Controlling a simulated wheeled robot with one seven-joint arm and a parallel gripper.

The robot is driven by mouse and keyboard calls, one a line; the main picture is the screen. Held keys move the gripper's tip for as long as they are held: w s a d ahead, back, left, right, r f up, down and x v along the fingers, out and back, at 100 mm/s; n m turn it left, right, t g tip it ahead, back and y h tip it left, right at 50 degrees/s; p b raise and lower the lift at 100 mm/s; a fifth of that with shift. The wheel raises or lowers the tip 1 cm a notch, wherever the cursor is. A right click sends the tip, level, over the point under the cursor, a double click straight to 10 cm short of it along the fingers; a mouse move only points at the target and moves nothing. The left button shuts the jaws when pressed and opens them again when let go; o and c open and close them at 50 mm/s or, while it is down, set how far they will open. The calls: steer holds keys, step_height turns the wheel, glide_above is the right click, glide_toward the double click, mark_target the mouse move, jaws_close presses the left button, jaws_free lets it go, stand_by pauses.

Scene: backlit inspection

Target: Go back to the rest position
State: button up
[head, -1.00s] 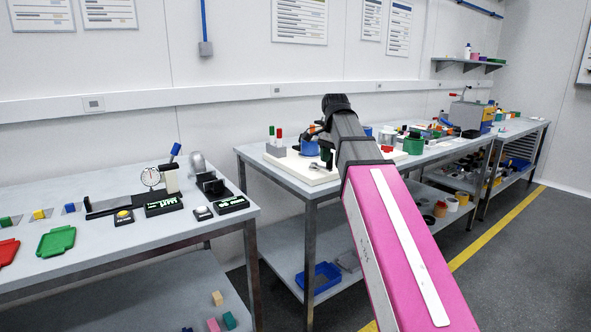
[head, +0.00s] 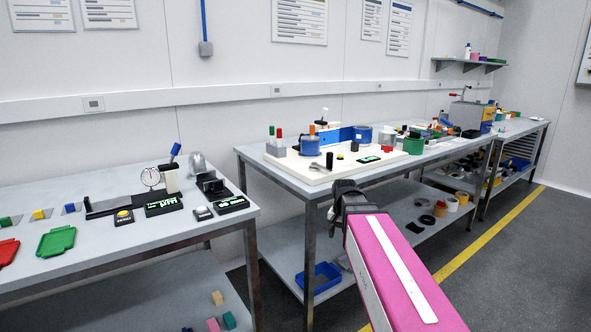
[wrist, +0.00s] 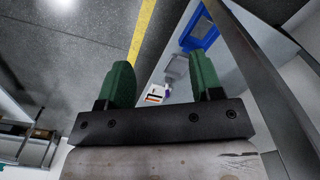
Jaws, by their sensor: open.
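My gripper (wrist: 163,82) shows in the wrist view as two green fingers, wide apart with nothing between them. In the head view my pink arm reaches up from the lower right, and its dark end is in front of the middle table's front edge, below the tabletop. The fingers themselves are hidden in the head view.
The middle table (head: 283,178) carries a white board (head: 309,174) with several small parts. A blue bin (head: 321,279) sits on its lower shelf and also shows in the wrist view (wrist: 201,32). The left table (head: 115,243) holds gauges and trays. Open floor lies right, with a yellow line (head: 490,233).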

steer(key=s+d+f+n, duration=0.1)
steer(key=s+f+n, duration=0.1)
steer(key=s+f, duration=0.3)
steer(key=s+d+f+n, duration=0.1)
steer(key=s+f, duration=0.3)
steer(key=f, duration=0.7)
steer(key=shift+s+d+f+n, duration=0.35)
steer(key=shift+d+f+n, duration=0.05)
steer(key=shift+n, duration=0.4)
